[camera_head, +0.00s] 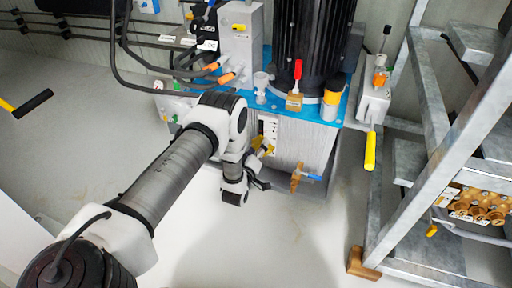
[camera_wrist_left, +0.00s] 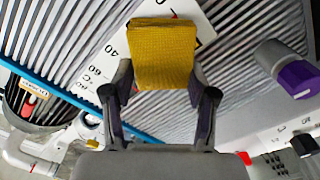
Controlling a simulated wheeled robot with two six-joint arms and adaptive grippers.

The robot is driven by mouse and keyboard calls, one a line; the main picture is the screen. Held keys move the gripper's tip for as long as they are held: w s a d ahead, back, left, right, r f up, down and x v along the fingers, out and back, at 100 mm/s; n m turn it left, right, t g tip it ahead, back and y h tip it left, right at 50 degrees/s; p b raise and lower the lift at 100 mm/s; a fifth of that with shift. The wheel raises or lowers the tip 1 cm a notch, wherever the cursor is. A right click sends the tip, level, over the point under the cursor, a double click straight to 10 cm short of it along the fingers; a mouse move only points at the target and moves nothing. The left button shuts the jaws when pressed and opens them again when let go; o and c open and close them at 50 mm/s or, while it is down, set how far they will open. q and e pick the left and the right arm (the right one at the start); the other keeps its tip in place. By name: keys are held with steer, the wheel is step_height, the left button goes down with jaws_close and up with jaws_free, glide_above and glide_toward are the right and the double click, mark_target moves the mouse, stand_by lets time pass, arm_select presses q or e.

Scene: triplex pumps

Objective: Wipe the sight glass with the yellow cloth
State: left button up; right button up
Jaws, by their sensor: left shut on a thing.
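The yellow cloth (camera_wrist_left: 165,50) is folded into a pad and held between the two fingers of my left gripper (camera_wrist_left: 163,78) in the left wrist view. In the head view my left gripper (camera_head: 259,158) is at the front of the grey tank, with a bit of the yellow cloth (camera_head: 267,149) showing. The sight glass (camera_head: 269,127), a white plate with a temperature scale, is on the tank front. In the left wrist view its plate (camera_wrist_left: 111,62) is partly hidden behind the cloth. I cannot tell whether the cloth touches it. My right gripper is in neither view.
The ribbed grey tank (camera_head: 310,150) has a blue top bearing a black motor (camera_head: 305,40) and a red-handled valve (camera_head: 296,90). A metal rack (camera_head: 430,100) stands at the right. The floor in front is clear.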

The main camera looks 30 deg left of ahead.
mark_target(267, 150)
arm_select(q)
steer(key=shift+w+d, duration=0.15)
steer(key=shift+d, duration=0.65)
steer(key=shift+w+d, duration=0.15)
steer(key=shift+d, duration=0.6)
steer(key=shift+w, duration=0.15)
steer(key=shift+s+a+r+p, duration=0.1)
steer(key=shift+s+a+p, duration=0.05)
steer(key=shift+a, duration=0.9)
steer(key=shift+s+a+p, duration=0.15)
steer(key=shift+a, duration=0.9)
steer(key=shift+c, duration=0.4)
steer(key=shift+s, duration=0.2)
steer(key=p+v, duration=0.3)
steer(key=v, duration=0.2)
steer(key=shift+s+d+p, duration=0.15)
steer(key=shift+s+p, duration=0.15)
